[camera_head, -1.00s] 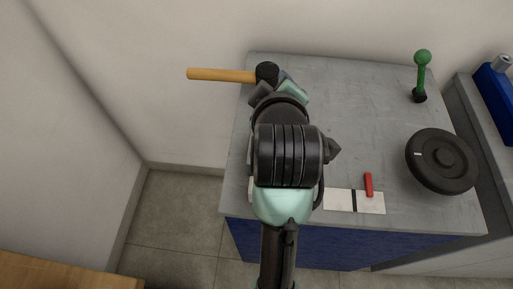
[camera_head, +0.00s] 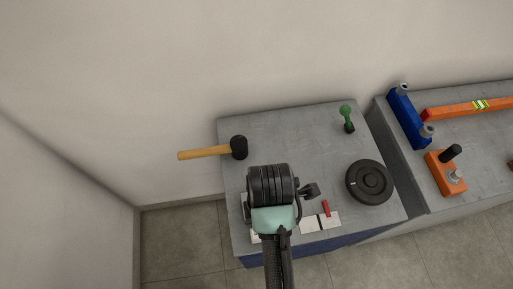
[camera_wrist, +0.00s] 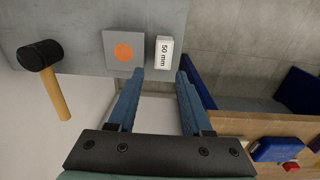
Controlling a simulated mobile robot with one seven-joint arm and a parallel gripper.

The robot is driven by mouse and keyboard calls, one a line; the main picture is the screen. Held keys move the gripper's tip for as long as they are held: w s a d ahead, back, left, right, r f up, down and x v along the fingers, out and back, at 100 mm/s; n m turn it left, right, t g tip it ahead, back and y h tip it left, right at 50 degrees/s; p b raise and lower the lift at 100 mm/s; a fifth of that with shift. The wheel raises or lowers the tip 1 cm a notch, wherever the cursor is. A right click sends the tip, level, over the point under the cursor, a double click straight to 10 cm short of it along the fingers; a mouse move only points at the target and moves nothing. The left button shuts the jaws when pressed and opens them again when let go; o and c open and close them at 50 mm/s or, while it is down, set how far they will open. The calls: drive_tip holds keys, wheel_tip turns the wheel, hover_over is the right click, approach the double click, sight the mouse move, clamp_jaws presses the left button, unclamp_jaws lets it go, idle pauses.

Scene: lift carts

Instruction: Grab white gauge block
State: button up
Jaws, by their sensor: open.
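The white gauge block (camera_wrist: 164,55), marked "50 mm", lies near the edge of the grey table top in the wrist view. My gripper (camera_wrist: 160,74) is open, its two blue fingers spread. The block shows just beyond and between the fingertips, and nothing is held. Whether the tips are level with it in height I cannot tell. In the head view my arm covers most of this spot; a small white patch at the table's front left may be the block.
A grey block with an orange disc (camera_wrist: 118,40) sits close beside the gauge block. A mallet (camera_head: 209,152) overhangs the table's left edge. A white plate (camera_head: 312,224), red piece (camera_head: 325,208), black disc (camera_head: 369,181) and green-handled tool (camera_head: 346,115) share the table (camera_head: 290,130).

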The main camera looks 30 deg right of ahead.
drive_tip(key=f, duration=0.7)
drive_tip(key=shift+s+p, duration=0.25)
drive_tip(key=shift+p, duration=0.05)
drive_tip(key=shift+a+f+p, duration=0.15)
drive_tip(key=shift+f+p, duration=0.15)
drive_tip(key=shift+f, duration=1.15)
drive_tip(key=shift+a+f+p, duration=0.15)
drive_tip(key=shift+f+p, duration=0.15)
drive_tip(key=shift+f, duration=1.15)
clamp_jaws()
